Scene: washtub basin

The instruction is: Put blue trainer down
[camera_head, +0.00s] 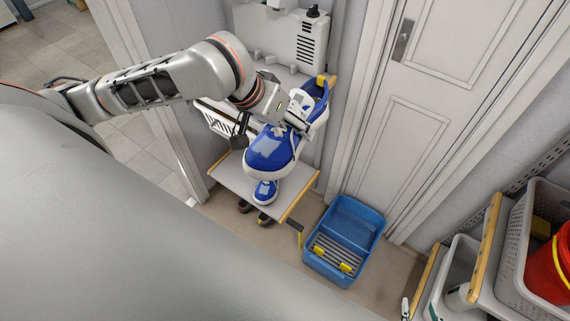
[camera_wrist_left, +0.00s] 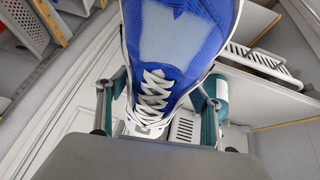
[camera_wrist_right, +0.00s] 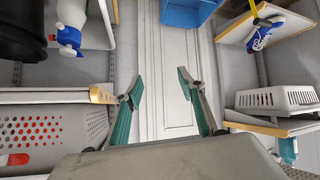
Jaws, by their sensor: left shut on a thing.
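My left gripper (camera_head: 292,122) is shut on a blue trainer (camera_head: 270,148) with white laces and sole, held up in the air above a low board. In the left wrist view, the fingers (camera_wrist_left: 158,108) sit on either side of the laced part of this trainer (camera_wrist_left: 180,40). A second blue trainer (camera_head: 265,189) rests on the low board (camera_head: 292,190); it also shows in the right wrist view (camera_wrist_right: 263,36). My right gripper (camera_wrist_right: 158,90) is open and empty in its own wrist view. It is not visible in the head view.
A blue tub (camera_head: 361,221) with a slatted insert stands on the floor right of the board. Dark shoes (camera_head: 264,218) are below the board. A white door (camera_head: 405,110) stands behind. A grey basket (camera_head: 516,246) with a red bucket (camera_head: 550,272) is at the far right.

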